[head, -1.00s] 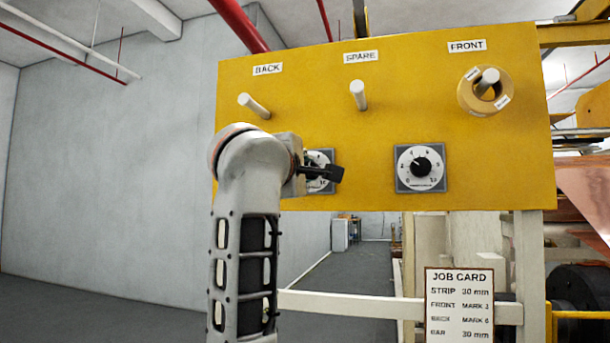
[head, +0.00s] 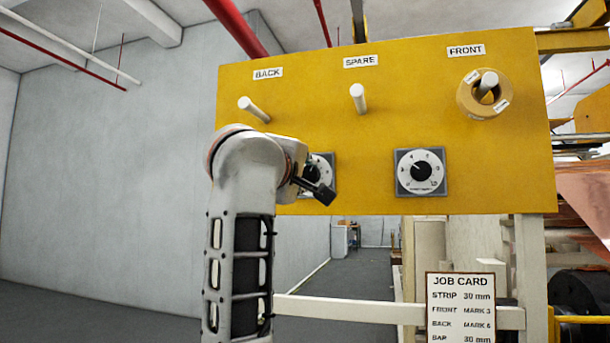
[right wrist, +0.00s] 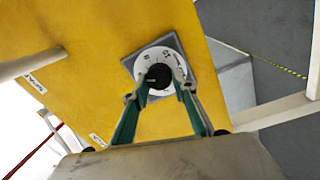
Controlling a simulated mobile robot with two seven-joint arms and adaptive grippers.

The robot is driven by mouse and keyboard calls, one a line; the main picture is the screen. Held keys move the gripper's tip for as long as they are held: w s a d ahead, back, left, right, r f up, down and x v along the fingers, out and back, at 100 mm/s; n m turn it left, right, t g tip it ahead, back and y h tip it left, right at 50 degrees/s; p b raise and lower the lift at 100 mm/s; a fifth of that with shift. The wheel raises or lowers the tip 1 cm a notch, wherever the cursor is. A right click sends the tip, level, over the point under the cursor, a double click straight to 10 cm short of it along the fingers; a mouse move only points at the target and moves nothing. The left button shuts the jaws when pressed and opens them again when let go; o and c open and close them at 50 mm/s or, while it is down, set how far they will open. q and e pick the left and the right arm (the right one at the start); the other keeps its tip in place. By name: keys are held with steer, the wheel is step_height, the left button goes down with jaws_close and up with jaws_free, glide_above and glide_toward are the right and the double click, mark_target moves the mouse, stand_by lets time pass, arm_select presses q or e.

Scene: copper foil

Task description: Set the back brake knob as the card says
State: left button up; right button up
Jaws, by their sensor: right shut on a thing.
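The back brake knob is the black knob (right wrist: 158,76) on the left dial (head: 329,165), a white scale on a grey square plate on the yellow panel. In the head view my right gripper (head: 318,187) and wrist hide most of this dial. In the right wrist view my right gripper (right wrist: 160,78) has its two green-sided fingers closed on the knob, one on each side. The knob's pointer is too hidden to read. The job card (head: 460,308) reads BACK MARK 6 and FRONT MARK 3. My left gripper is not in view.
A second dial with a black knob (head: 421,171) sits to the right on the yellow panel (head: 375,140). Pegs under BACK (head: 254,109) and SPARE (head: 357,98) stick out bare. The FRONT peg carries a tan ring (head: 484,96). Copper foil (head: 588,190) hangs at the right.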

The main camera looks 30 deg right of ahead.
steer(key=o, duration=1.1)
steer(key=r, duration=0.6)
steer(key=s+r, duration=0.1)
steer(key=r, duration=0.2)
steer(key=shift+d, duration=0.25)
steer(key=shift+w+r, duration=0.2)
steer(key=shift+r, duration=0.1)
steer(key=shift+w+a+r, duration=0.2)
steer(key=shift+w+a, duration=0.05)
steer(key=shift+w, duration=0.15)
steer(key=shift+s+d, duration=0.1)
steer(key=shift+s, duration=0.1)
